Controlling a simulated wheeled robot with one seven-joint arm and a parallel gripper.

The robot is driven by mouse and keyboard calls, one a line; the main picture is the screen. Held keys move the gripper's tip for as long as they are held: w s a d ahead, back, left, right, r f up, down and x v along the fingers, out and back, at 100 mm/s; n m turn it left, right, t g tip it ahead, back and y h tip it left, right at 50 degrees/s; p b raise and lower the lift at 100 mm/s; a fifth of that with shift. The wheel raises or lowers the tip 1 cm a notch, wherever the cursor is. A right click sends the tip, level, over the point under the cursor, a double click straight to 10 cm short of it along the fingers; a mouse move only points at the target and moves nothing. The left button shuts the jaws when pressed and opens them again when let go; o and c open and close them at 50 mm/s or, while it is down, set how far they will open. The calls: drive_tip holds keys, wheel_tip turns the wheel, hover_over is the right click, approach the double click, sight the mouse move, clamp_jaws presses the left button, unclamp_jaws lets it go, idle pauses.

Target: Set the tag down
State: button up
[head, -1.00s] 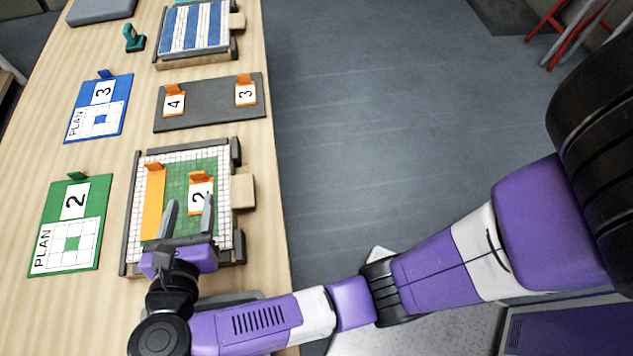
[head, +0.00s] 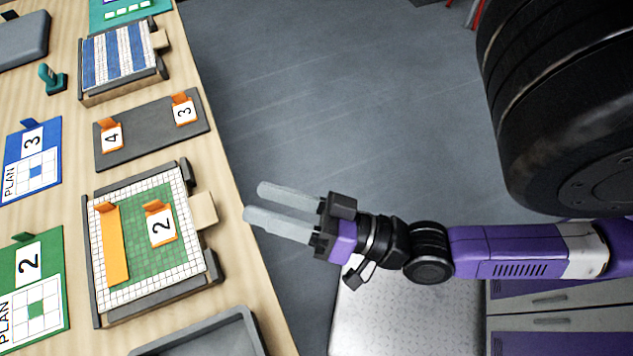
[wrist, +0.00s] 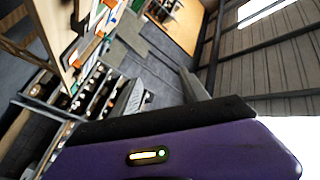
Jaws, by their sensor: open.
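Two more tags, marked 4 (head: 111,138) and 3 (head: 184,112), stand on the dark grey plate (head: 153,143) behind that panel. My gripper (head: 262,204) is open and empty, over the table's right edge and the floor, right of the panel and apart from every tag. In the wrist view my gripper's fingers are hard to make out and no tag is clear.
Green plan board 2 (head: 53,318) and blue plan board 3 (head: 48,190) lie on the left. A blue-striped panel (head: 100,62) and a teal stamp-like object (head: 52,80) are farther back. A grey tray (head: 240,325) lies at the front.

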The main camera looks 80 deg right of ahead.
drive_tip(key=s+f+n+g+y, duration=0.1)
drive_tip(key=s+f+n+g, duration=0.3)
drive_tip(key=s+n, duration=0.3)
drive_tip(key=shift+f+n+g, duration=0.35)
drive_tip(key=shift+n+g, duration=0.15)
